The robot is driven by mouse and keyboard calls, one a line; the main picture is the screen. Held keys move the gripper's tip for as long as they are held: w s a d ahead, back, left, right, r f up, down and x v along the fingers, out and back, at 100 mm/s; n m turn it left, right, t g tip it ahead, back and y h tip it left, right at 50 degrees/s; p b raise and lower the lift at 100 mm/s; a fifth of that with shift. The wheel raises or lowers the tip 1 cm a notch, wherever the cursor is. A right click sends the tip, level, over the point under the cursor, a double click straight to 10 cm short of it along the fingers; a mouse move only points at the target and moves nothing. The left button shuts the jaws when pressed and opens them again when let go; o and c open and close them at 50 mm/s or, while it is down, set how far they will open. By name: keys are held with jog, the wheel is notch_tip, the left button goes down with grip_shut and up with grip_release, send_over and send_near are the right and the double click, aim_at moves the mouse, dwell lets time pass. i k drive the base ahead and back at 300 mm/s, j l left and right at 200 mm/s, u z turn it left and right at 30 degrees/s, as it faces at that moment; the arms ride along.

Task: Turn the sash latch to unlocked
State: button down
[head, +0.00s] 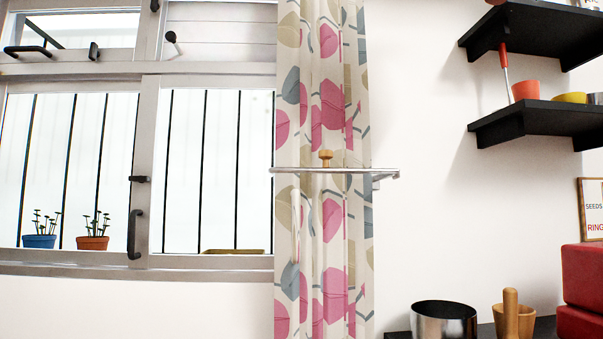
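A small black latch (140,179) sits on the pale upright where the two lower window sashes meet. It lies about level. It is too small to tell whether it is locked. Below it on the same upright is a black pull handle (135,233), standing vertical. The lower left sash and the lower right sash (152,110) look closed. My gripper is not in view.
A patterned curtain (333,225) hangs right of the window, with a thin shelf (335,171) across it. Black wall shelves (525,120) hold bowls at right. A metal pot (443,320) stands below. Flowerpots (92,243) show behind the left pane.

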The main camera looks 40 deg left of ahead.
aim_at(141, 179)
jog(key=j+u, duration=0.1)
jog(key=u, duration=0.4)
jog(key=j+u, duration=0.1)
jog(key=u, duration=0.35)
jog(key=j+u, duration=0.1)
jog(key=u, duration=0.4)
